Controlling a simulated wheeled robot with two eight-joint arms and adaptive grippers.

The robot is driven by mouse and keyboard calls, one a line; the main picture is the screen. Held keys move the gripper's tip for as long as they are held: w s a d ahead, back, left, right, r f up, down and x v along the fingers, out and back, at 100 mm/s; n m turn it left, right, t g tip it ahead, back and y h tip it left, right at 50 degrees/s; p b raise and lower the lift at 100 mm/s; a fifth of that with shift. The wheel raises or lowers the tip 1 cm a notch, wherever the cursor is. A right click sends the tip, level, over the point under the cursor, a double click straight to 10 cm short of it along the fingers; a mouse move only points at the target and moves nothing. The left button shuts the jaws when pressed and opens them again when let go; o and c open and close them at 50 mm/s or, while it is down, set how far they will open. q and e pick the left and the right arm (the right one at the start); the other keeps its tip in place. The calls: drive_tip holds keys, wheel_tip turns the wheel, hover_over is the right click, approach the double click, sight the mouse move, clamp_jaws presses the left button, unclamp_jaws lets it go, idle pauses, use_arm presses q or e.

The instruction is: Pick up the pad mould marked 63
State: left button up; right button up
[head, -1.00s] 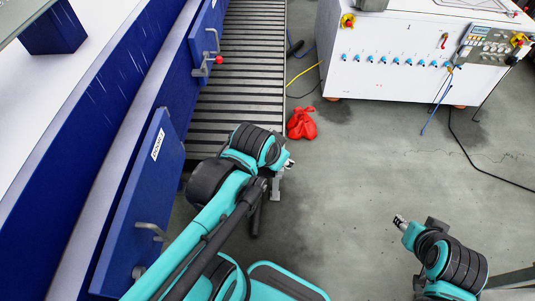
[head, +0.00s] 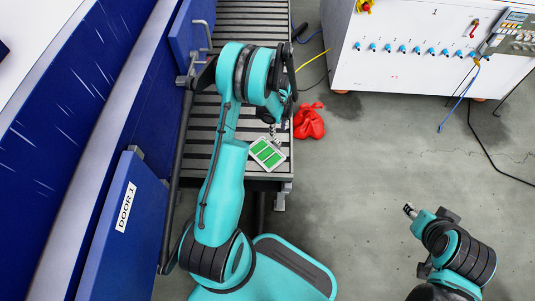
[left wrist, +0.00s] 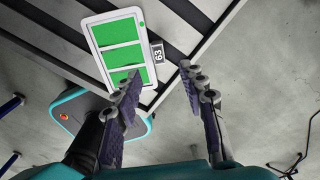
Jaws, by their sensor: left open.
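The pad mould marked 63 (left wrist: 118,50) is a white tray with green panels and a black 63 tag. It lies on the slatted conveyor near its end; in the head view the mould (head: 267,153) is just below my left gripper (head: 274,130). In the left wrist view my left gripper (left wrist: 158,88) is open with nothing between its fingers. Its left finger overlaps the mould's lower edge in the picture, and the tag shows between the fingertips; contact cannot be told. My right gripper (head: 409,209) hangs over the floor at the right, too small to read.
The slatted conveyor (head: 203,124) runs away from me beside a blue machine with a door (head: 120,225). A red cloth-like heap (head: 309,121) lies on the floor at its right. A white cabinet (head: 420,58) stands at the back right. The middle floor is clear.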

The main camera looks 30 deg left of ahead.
sight(277, 141)
use_arm(q)
drive_tip(key=f, duration=0.2)
drive_tip(key=f+b, duration=0.1)
drive_tip(key=shift+a+f, duration=0.2)
drive_tip(key=shift+f, duration=0.15)
wheel_tip(277, 141, down, 6)
drive_tip(key=b, duration=0.3)
drive_tip(key=shift+r, duration=0.35)
clamp_jaws()
